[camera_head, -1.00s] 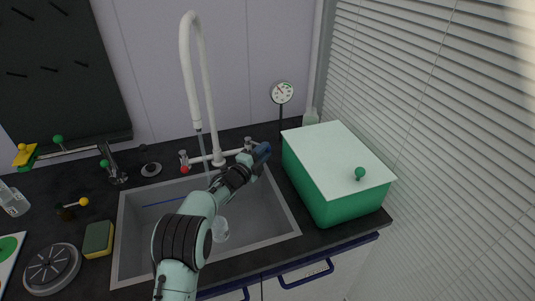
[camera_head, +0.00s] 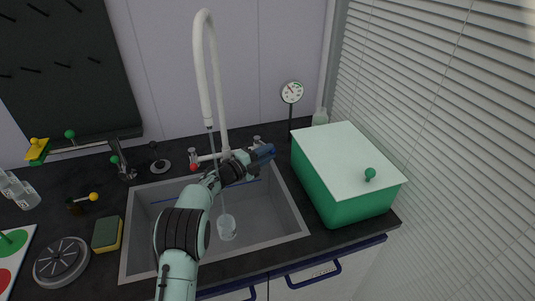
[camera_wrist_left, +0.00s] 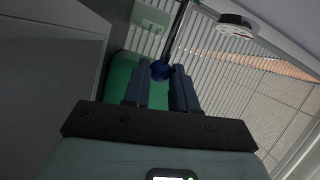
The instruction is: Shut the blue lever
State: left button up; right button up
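The blue lever's round blue knob (camera_wrist_left: 161,70) shows in the left wrist view, around the tips of my left gripper (camera_wrist_left: 160,78). The fingers are apart on either side of it, and I cannot tell if either touches it. In the head view my left gripper (camera_head: 264,152) is at the right side of the white tap (camera_head: 222,150), above the sink's back edge, and hides the blue lever. A red knob (camera_head: 193,167) sits at the tap's left side. A thin stream seems to fall from the spout. My right gripper is not in view.
A green box with a pale lid (camera_head: 345,155) stands close to the right, with a gauge (camera_head: 292,93) behind. A sponge (camera_head: 107,234) and round grey disc (camera_head: 61,262) lie left.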

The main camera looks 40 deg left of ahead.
pick_arm(q)
jog(key=o, duration=0.4)
jog(key=shift+o, duration=0.2)
jog(key=shift+s, duration=0.1)
jog(key=v, duration=1.3)
jog(key=shift+b, duration=0.3)
jog(key=shift+s+a, duration=0.1)
